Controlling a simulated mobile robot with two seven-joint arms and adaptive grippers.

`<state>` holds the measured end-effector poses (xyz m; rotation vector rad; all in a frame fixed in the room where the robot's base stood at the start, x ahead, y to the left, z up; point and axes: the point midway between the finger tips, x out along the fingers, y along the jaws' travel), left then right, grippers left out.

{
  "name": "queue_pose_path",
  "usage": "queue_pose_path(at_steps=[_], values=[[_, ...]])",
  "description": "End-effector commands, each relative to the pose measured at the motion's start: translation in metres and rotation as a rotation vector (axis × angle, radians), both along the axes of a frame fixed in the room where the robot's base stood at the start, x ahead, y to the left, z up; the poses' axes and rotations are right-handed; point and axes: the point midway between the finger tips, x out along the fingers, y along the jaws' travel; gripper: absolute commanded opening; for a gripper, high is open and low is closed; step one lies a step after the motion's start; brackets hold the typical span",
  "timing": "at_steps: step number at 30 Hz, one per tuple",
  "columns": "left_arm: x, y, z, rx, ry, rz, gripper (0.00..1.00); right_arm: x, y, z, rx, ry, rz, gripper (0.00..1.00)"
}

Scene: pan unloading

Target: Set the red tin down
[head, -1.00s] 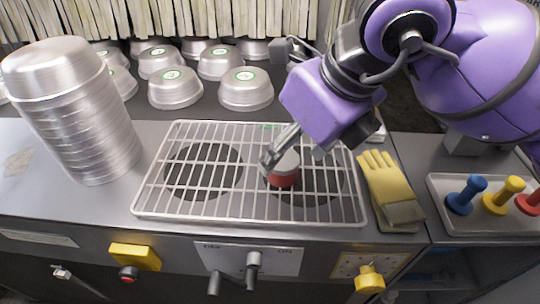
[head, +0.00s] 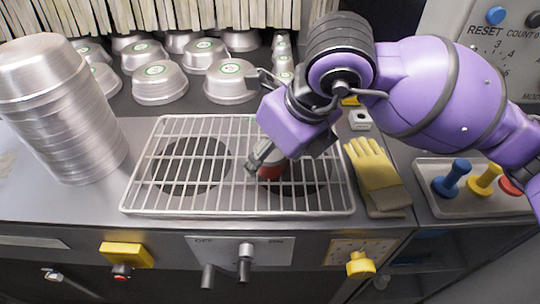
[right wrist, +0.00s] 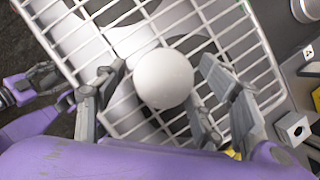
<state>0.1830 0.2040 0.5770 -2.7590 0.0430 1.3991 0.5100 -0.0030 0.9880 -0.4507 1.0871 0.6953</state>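The red tin (head: 270,172) stands on the wire rack (head: 240,212), over the right dark round plate, partly hidden by my right gripper. In the right wrist view its pale round top (right wrist: 163,78) faces the camera. My right gripper (head: 262,160) is low over the tin. In the right wrist view the fingers of my right gripper (right wrist: 163,85) stand on either side of the tin, with gaps between, so it looks open. What seems to be my left gripper (right wrist: 40,82) shows at the left edge of the right wrist view; its opening is unclear.
A tall stack of metal pans (head: 65,115) stands left of the rack. Several upturned metal bowls (head: 160,82) lie behind it. Yellow gloves (head: 376,172) lie to its right, and a tray (head: 430,180) with coloured pegs stands farther right. The rack's left half is clear.

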Motion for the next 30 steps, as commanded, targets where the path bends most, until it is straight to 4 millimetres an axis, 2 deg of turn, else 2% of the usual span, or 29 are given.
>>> queue_pose_path(at_steps=[1,9,11,18,23,28,30], values=[[0.0,0.0,0.0,0.0,0.0,0.0,0.61,0.0,0.0,0.0,0.0,0.0,0.0,0.56],[0.0,0.0,0.0,0.0,0.0,0.0,0.61,0.0,0.0,0.0,0.0,0.0,0.0,0.2],[0.0,0.0,0.0,0.0,0.0,0.0,0.61,0.0,0.0,0.001,0.001,-0.001,0.0,0.14],[0.0,0.0,0.0,0.001,0.0,-0.001,0.61,0.0,0.0,0.001,0.001,-0.001,0.0,0.14],[0.0,0.0,0.0,0.0,0.0,0.0,0.61,0.001,0.0,0.01,0.001,-0.002,0.0,0.14],[0.001,0.0,0.002,0.0,-0.001,0.0,0.61,0.001,0.0,0.035,0.001,-0.004,0.0,0.14],[0.001,0.0,0.002,0.0,-0.001,0.0,0.61,-0.01,-0.006,0.048,0.002,-0.006,0.002,0.14]])
